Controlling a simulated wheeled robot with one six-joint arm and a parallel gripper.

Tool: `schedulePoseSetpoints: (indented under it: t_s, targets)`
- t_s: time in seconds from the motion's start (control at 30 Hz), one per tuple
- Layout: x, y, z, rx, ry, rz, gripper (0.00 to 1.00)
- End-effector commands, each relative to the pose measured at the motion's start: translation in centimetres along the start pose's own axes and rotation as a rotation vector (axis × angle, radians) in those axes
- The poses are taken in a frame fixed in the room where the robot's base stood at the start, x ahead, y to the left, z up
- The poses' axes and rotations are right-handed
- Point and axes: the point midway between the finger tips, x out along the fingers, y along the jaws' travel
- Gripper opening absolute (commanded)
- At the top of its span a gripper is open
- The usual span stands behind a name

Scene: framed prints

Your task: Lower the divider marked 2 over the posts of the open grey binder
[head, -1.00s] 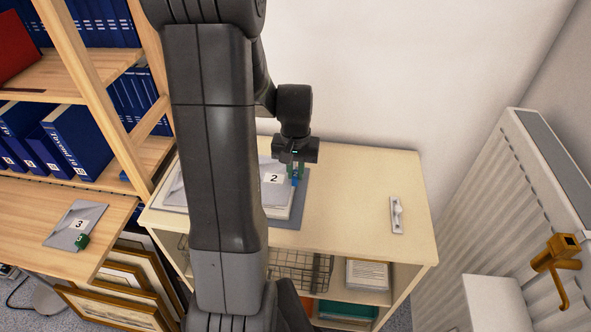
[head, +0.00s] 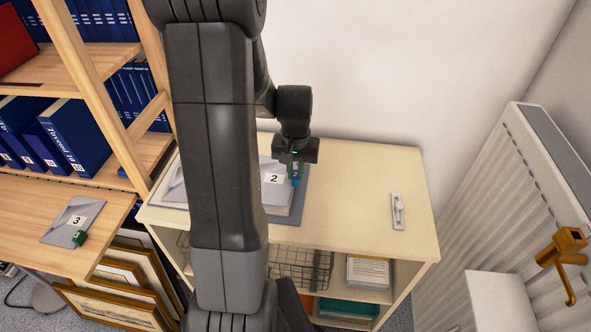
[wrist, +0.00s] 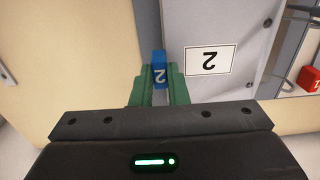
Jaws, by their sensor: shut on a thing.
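The grey divider marked 2 (head: 274,193) lies over the open grey binder (head: 284,219) on the cabinet top, partly behind my arm. Its white label shows upside down in the wrist view (wrist: 209,60). My gripper (wrist: 160,80) is shut on the divider's blue tab (wrist: 159,67), with a green finger on each side. In the head view my gripper (head: 295,172) is at the divider's right edge. The binder's posts are hidden, so I cannot tell whether the divider's holes are around them.
The divider marked 3 (head: 74,222) with a green tab lies on the left shelf. A white handle-like fitting (head: 398,212) lies on the clear right part of the cabinet top (head: 355,190). A radiator (head: 530,190) stands at the right. A red tab (wrist: 309,78) shows in the wrist view.

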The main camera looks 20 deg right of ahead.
Motion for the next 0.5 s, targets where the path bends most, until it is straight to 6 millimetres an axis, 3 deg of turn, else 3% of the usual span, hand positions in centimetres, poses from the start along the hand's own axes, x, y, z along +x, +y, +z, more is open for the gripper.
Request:
schedulePoseSetpoints:
  t_s: [0.5]
  targets:
    - [1.03,0.0,0.01,0.0,0.0,0.0,0.0]
